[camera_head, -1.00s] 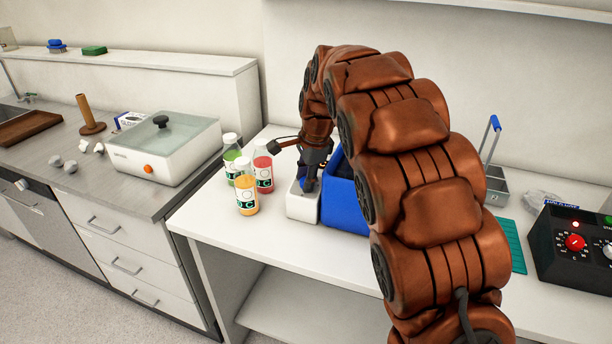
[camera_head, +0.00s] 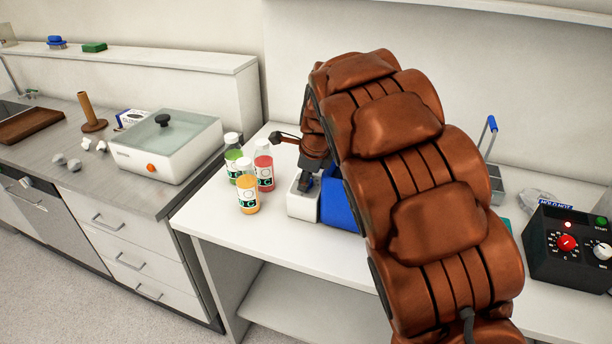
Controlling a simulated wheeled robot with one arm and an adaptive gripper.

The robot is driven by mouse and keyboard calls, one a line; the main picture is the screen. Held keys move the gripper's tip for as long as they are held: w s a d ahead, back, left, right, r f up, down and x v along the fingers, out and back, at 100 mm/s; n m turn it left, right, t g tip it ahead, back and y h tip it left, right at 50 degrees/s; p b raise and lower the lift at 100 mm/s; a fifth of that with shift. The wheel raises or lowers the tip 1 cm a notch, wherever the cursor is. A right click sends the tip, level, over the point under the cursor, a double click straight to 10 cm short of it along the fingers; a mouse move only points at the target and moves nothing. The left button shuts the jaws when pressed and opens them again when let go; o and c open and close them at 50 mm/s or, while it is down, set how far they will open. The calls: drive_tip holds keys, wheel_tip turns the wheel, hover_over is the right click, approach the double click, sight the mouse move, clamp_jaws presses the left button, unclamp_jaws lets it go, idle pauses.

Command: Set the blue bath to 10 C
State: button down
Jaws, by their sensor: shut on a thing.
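The blue bath (camera_head: 339,206) stands on the white table, its right part hidden behind my brown arm. A white control box (camera_head: 302,204) is joined to its left side. My gripper (camera_head: 305,186) points down onto the top of this box and is shut on what appears to be its control knob. The fingers hide most of the knob, so its pointer and any temperature marks cannot be read.
Three juice bottles, yellow (camera_head: 248,194), red (camera_head: 264,168) and green (camera_head: 232,160), stand close left of the control box. A black control unit (camera_head: 567,250) with a red dial is at the right. The front left tabletop is clear.

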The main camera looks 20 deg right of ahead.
idle(0.4)
drive_tip(key=c, duration=1.1)
unclamp_jaws()
drive_tip(key=shift+o, duration=0.2)
drive_tip(key=v, duration=1.2)
drive_tip(key=s+f+n+g, duration=0.2)
drive_tip(key=s+n, duration=0.6)
drive_tip(key=s, duration=0.5)
drive_tip(key=s+f+n+g, duration=0.2)
drive_tip(key=s+f+n, duration=0.3)
drive_tip(key=s+n, duration=0.3)
drive_tip(key=s+a+f+n+g, duration=0.1)
drive_tip(key=s+f+n, duration=0.3)
drive_tip(key=s, duration=1.3)
drive_tip(key=n, duration=0.3)
drive_tip(key=shift+s+n+g+h, duration=0.35)
drive_tip(key=shift+n+g+h, duration=0.05)
